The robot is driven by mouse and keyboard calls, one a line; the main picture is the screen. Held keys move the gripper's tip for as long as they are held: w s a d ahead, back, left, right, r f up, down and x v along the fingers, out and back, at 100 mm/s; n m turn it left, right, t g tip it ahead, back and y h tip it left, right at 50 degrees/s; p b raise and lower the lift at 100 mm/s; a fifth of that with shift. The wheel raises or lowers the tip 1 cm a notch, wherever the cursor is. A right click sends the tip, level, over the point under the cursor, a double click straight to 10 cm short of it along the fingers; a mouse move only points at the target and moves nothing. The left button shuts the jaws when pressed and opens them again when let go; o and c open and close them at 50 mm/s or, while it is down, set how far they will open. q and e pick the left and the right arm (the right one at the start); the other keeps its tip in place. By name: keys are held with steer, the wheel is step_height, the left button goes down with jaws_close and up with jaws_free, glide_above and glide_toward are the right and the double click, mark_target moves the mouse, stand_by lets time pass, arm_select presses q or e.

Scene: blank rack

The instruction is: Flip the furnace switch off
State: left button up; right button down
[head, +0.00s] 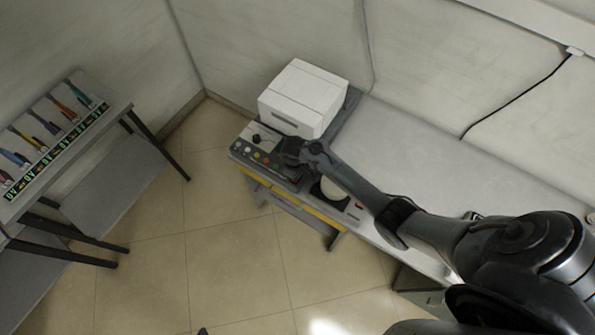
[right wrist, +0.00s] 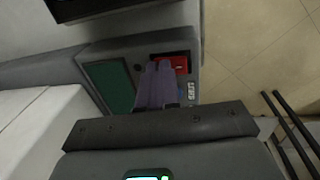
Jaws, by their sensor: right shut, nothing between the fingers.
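The furnace is a white box (head: 303,97) at the back of a grey bench. A control panel (head: 240,152) with a black knob and several coloured buttons lies in front of it. My right gripper (head: 288,158) is low over the panel's right part and hides some of it. In the right wrist view its purple fingers (right wrist: 158,66) are shut and empty. Their tips are beside a red switch (right wrist: 181,64) in a black frame, overlapping its left part. I cannot tell whether they touch it. A dark green screen (right wrist: 110,86) is left of the fingers. My left gripper is not in view.
A round white disc (head: 331,188) and a small red item (head: 359,206) lie on the bench right of the panel. A rack (head: 62,138) with several coloured tools stands at the left. Tiled floor between is free. A black cable (head: 515,98) hangs on the back wall.

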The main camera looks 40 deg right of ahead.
steer(key=shift+s+a+f, duration=0.1)
steer(key=shift+s+a, duration=0.05)
steer(key=shift+a, duration=0.05)
steer(key=shift+a+p, duration=0.3)
steer(key=shift+p, duration=0.15)
steer(key=shift+s+a, duration=0.15)
steer(key=shift+a, duration=0.25)
steer(key=shift+d, duration=0.1)
steer(key=shift+r+p, duration=0.25)
steer(key=shift+p, duration=0.05)
